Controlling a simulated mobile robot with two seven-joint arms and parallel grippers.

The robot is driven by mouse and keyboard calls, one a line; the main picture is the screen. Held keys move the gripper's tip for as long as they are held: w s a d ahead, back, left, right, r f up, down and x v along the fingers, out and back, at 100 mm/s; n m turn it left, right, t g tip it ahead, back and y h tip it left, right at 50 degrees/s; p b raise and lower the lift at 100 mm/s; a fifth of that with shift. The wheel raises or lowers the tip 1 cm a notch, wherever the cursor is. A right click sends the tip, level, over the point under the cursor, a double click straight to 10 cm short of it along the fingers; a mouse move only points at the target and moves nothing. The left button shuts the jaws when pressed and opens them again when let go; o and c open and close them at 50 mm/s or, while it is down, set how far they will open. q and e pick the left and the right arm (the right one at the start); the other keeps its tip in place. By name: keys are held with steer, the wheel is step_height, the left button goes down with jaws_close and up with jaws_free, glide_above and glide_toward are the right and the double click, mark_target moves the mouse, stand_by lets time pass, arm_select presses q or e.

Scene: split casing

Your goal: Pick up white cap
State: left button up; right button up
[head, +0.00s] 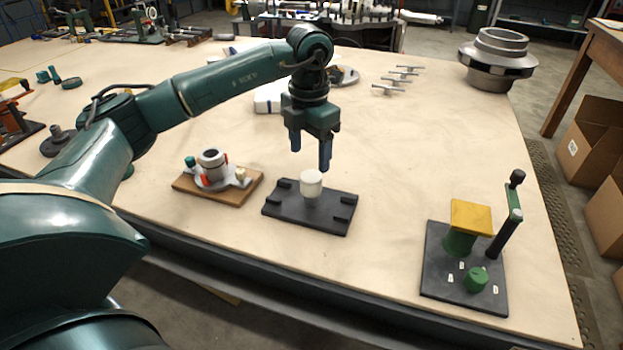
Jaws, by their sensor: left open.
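The white cap (311,183) is a short white cylinder standing upright on a dark flat plate (285,210) near the front middle of the table. My left gripper (310,158) hangs just above the cap, with its fingers pointing down. It is open and empty, and its fingertips appear a little higher than the cap's top. From this one view I cannot tell whether the fingers are exactly centred over it. My right gripper does not show.
A wooden board (232,190) with a grey fitting stands left of the plate. A dark base with a green post, yellow top (471,217) and upright lever (507,215) stands at the right. Grey metal parts (403,76) lie farther back.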

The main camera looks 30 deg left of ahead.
mark_target(311, 176)
arm_select(q)
steer(key=f, duration=0.7)
steer(key=shift+d+f, duration=0.2)
steer(key=shift+c, duration=0.4)
steer(key=c, duration=1)
